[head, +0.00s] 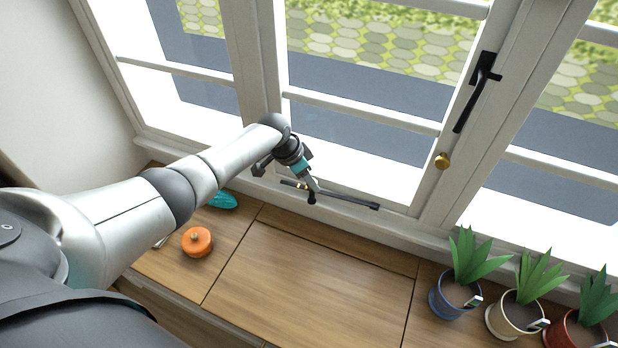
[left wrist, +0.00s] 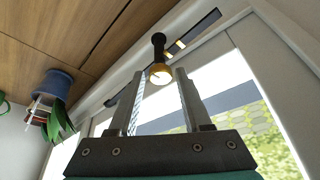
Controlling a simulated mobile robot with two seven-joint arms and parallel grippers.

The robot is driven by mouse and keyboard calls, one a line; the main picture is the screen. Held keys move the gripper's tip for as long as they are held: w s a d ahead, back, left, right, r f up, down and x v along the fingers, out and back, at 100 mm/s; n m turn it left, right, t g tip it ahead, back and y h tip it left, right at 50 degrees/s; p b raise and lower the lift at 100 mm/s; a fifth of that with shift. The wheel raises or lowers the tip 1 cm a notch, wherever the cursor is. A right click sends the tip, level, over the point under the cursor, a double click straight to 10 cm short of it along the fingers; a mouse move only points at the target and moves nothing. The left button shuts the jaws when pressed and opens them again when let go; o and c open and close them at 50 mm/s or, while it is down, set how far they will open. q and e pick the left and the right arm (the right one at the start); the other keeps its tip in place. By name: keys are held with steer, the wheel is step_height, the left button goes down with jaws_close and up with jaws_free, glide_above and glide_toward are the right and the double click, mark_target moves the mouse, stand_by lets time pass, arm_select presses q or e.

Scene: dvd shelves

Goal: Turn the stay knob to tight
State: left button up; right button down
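The black window stay (head: 345,199) lies along the bottom of the window frame in the head view. In the left wrist view, a small brass knob (left wrist: 160,75) with a black stem shows between my fingertips, with a gap on each side. My left gripper (head: 314,186) is at the left part of the stay, and its open fingers also show in the left wrist view (left wrist: 160,78). In the head view the gripper partly hides this knob. Whether the fingertips reach around the knob or stop short of it is hard to tell. My right gripper is not in view.
Potted plants in blue (head: 449,303), cream (head: 506,321) and red (head: 573,333) pots stand at the right of the wooden sill (head: 310,270). An orange round object (head: 197,242) and a teal object (head: 223,200) lie left. A black handle (head: 473,95) and brass knob (head: 442,161) are on the frame.

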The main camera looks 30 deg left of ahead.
arm_select(q)
steer(key=shift+r, duration=0.1)
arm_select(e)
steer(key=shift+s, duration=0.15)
arm_select(q)
steer(key=p+v, duration=0.6)
steer(key=v, duration=0.9)
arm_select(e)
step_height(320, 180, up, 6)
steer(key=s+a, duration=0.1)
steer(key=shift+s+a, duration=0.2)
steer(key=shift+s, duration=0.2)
arm_select(q)
steer(key=shift+s, duration=0.1)
